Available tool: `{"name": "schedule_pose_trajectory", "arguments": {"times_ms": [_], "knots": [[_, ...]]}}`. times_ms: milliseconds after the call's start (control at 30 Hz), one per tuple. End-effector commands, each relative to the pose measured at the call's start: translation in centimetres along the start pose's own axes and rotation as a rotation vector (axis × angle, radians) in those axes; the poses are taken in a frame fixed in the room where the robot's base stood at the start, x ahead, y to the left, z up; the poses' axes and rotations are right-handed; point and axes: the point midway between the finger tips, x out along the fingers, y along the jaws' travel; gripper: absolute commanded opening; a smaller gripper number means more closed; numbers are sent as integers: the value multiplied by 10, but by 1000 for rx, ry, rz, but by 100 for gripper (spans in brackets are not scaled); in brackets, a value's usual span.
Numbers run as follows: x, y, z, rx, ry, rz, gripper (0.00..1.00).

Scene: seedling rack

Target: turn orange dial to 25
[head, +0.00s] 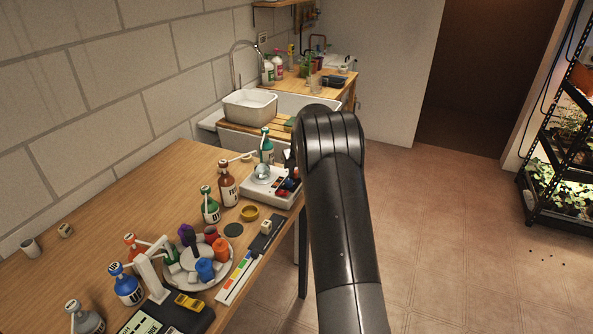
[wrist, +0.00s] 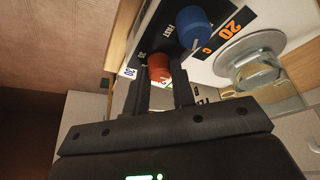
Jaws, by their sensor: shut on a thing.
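In the wrist view the orange-red dial (wrist: 158,67) sits on the front of a white device, between the two black fingertips of my gripper (wrist: 160,80). The gripper is shut on this dial. A blue dial (wrist: 193,22) sits beside it, free of the fingers. A dark panel (wrist: 228,30) near the dials reads an orange "20" with a C. In the head view the white device (head: 262,190) stands at the table's right edge with a red dial (head: 282,193) on it. My arm hides much of the gripper there. The dial's pointer setting is not readable.
A glass vessel (wrist: 248,65) stands on the device, close to the fingers. Labelled bottles, including a brown one (head: 228,184), stand to the left on the wooden table (head: 110,205). A round tray (head: 226,279) holds several coloured items.

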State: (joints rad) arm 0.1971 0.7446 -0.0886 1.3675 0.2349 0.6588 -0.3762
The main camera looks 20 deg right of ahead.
Motion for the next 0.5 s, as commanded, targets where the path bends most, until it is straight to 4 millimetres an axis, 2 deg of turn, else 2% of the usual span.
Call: {"name": "schedule_pose_trajectory", "arguments": {"times_ms": [267,500], "knots": [[0,-2,0,143,-1,62,0],[1,-4,-1,345,0,147,0]]}}
